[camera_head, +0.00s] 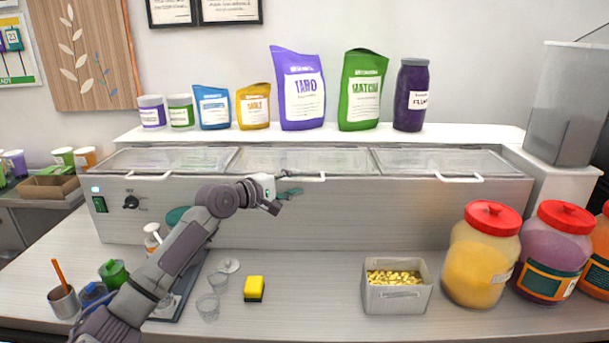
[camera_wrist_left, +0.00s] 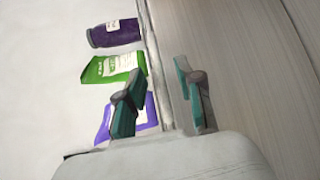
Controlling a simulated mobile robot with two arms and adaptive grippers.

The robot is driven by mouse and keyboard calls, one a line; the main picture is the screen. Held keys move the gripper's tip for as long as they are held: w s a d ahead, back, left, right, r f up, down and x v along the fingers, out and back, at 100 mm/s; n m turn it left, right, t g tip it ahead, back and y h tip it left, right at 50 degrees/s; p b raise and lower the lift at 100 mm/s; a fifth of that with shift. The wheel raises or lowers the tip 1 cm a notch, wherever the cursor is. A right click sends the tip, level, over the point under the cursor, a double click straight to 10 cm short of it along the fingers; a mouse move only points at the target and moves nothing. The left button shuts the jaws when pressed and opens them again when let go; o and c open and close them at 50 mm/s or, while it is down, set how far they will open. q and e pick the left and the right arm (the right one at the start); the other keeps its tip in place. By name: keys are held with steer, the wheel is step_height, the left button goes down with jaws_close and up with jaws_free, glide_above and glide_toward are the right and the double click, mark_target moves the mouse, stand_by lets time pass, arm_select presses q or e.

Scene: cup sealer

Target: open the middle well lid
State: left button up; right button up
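The middle well lid (camera_head: 270,159) is a clear panel lying flat and closed on the grey cabinet, with a pale bar handle (camera_head: 308,177) at its front edge. My left gripper (camera_head: 284,198) is in front of the cabinet, just below and left of that handle. In the left wrist view, its two teal fingers (camera_wrist_left: 163,105) are spread apart, on either side of the lid's front edge region. I cannot make out the handle clearly between them, nor any contact. My right gripper is not in view.
The left lid (camera_head: 172,160) and right lid (camera_head: 440,160) are also closed. Pouches and jars, including a purple pouch (camera_head: 298,95), stand on the shelf behind. A box of yellow pieces (camera_head: 397,297), a sponge (camera_head: 254,287) and large red-lidded jars (camera_head: 482,250) stand on the counter.

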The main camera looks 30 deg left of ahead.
mark_target(301, 181)
arm_select(q)
steer(key=shift+x, duration=1.15)
steer(key=shift+w+p, duration=0.3)
steer(key=shift+w, duration=0.2)
steer(key=shift+w+d, duration=0.1)
jaws_close()
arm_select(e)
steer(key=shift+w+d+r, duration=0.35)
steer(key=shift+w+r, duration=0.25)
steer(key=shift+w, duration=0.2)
